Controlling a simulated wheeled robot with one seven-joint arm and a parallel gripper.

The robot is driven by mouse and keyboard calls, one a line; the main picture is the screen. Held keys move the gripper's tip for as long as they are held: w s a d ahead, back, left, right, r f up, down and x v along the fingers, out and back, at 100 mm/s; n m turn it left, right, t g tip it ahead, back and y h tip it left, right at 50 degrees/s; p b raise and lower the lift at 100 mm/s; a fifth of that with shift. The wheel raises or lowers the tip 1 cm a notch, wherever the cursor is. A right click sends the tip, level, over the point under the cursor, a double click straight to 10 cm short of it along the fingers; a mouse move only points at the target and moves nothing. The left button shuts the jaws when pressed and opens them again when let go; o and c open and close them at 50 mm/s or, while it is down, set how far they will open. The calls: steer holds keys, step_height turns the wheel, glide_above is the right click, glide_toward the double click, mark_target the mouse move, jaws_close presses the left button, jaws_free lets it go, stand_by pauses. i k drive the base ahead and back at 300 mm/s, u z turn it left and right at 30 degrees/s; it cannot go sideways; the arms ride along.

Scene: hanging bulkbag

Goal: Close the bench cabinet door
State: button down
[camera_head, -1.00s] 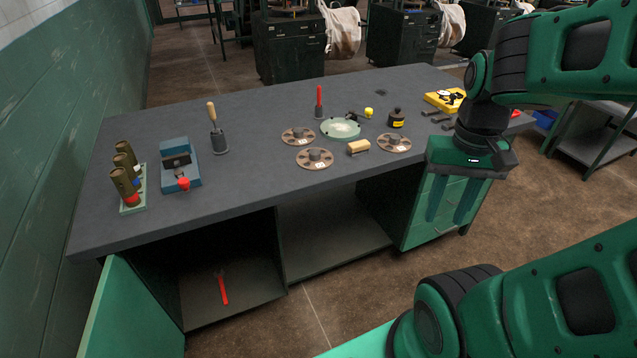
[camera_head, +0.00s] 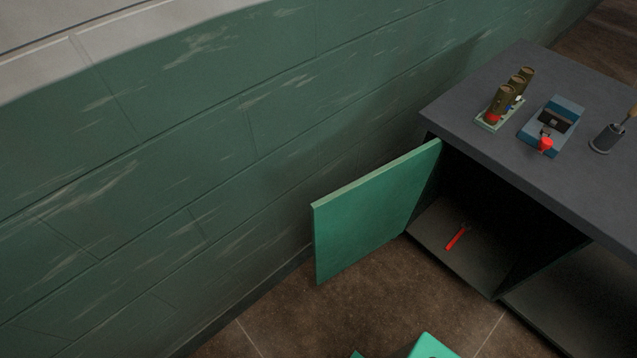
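The bench cabinet door (camera_head: 372,218) is a flat green panel. It stands wide open, swung out from the left end of the bench (camera_head: 520,135) toward the green wall. Its hinge side is at the cabinet's left front edge. The open cabinet compartment (camera_head: 468,245) is dark inside, with a red-handled tool (camera_head: 457,237) lying on its floor. My gripper is out of the frame. Only a small green part of my own body shows at the bottom edge.
A green block wall (camera_head: 200,150) runs along the left, close to the door's free edge. Brown floor is clear in front of the cabinet. On the bench top are a rack of brown cylinders (camera_head: 503,103), a blue device with a red knob (camera_head: 552,125) and a dark holder (camera_head: 607,138).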

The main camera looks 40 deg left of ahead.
mark_target(349, 223)
steer(key=u, duration=1.45)
steer(key=i, duration=0.35)
steer(key=u, duration=0.1)
